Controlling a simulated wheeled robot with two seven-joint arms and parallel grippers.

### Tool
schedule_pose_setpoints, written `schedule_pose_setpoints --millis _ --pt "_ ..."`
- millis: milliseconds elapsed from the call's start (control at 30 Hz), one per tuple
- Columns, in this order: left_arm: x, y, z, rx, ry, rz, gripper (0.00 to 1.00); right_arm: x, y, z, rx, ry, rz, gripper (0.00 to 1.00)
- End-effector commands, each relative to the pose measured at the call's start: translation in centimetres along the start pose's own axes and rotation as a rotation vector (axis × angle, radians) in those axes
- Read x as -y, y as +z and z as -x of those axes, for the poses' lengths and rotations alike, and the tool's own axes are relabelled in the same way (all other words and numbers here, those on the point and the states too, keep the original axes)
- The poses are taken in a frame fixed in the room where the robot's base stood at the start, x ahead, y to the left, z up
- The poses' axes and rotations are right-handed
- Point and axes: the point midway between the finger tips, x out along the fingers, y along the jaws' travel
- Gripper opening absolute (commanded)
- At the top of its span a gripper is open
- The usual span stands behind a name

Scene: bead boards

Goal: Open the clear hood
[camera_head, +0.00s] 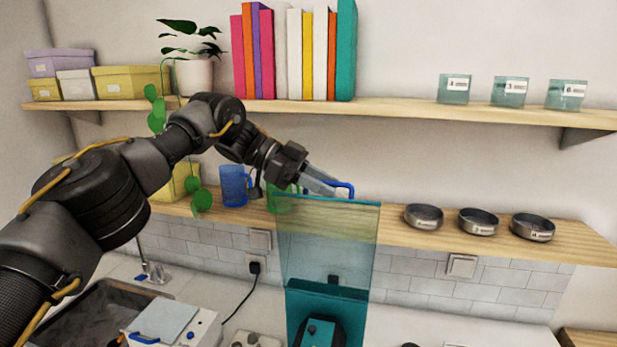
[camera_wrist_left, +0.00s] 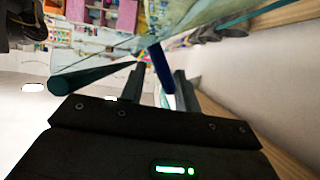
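The clear hood (camera_head: 328,240) is a see-through teal panel standing upright in the head view, above a teal machine (camera_head: 297,305) on the counter. A blue handle (camera_head: 345,186) sits at its top edge; the handle also shows in the left wrist view (camera_wrist_left: 160,68). My left gripper (camera_head: 328,184) is at the handle. In the wrist view its two fingers (camera_wrist_left: 158,85) stand apart with the handle between them, and a gap shows on one side, so it looks open. My right gripper is not in view.
A lower shelf (camera_head: 390,228) behind the hood holds a blue mug (camera_head: 234,186), a green mug (camera_head: 281,197) and metal bowls (camera_head: 478,222). An upper shelf (camera_head: 400,109) carries books, boxes, a plant and glass cubes. A white device (camera_head: 205,328) stands left on the counter.

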Motion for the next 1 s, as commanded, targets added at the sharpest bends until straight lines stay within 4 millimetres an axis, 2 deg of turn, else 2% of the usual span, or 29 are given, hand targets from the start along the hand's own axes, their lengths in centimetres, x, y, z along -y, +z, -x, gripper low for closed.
schedule_pose_setpoints --millis 300,500,700,1000 --pt "0.2 0.1 5.9 0.003 -0.006 0.001 0.32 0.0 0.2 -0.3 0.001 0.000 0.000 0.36" --pt "0.2 0.2 9.0 0.000 -0.003 0.002 0.32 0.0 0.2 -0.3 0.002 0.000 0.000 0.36" --pt "0.2 0.2 10.2 0.002 0.000 0.003 0.32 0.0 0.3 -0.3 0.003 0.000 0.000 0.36" --pt "0.2 0.2 10.2 0.001 0.000 0.003 0.32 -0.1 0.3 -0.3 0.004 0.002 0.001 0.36"
